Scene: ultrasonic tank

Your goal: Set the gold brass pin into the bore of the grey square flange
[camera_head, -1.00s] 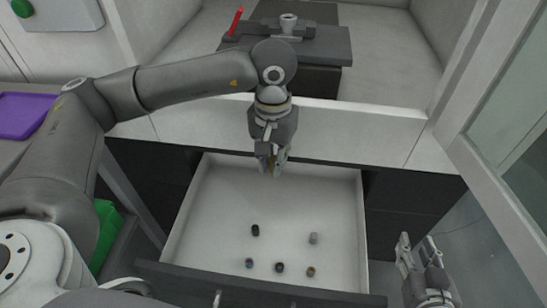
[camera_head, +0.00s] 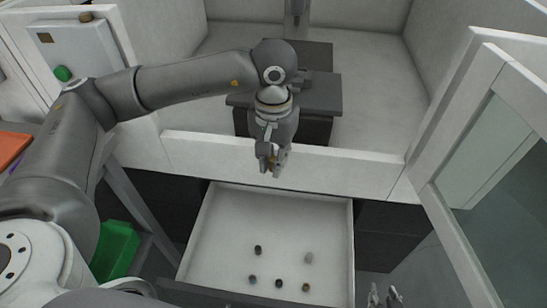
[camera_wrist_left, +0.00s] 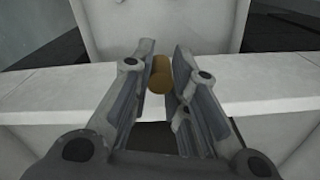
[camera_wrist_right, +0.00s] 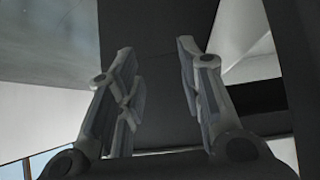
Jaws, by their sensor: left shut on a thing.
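My left gripper (camera_head: 270,166) hangs over the tank's white front wall in the head view, just above the rear of the open drawer. It is shut on the gold brass pin (camera_wrist_left: 160,74), which shows between its fingers in the left wrist view. The pin's near round end faces that camera. The grey square flange cannot be made out; my left arm covers part of the dark block in the tank, with only a small grey piece (camera_head: 305,78) showing beside the elbow. My right gripper (camera_head: 384,294) is open and empty, low at the right of the drawer.
The open white drawer (camera_head: 230,225) holds several small cylinders, among them a dark one (camera_head: 258,250) and a pale one (camera_head: 308,258). A dark block (camera_head: 322,98) stands in the tank. A glass door (camera_head: 490,170) stands at right, a green bin (camera_head: 116,250) at left.

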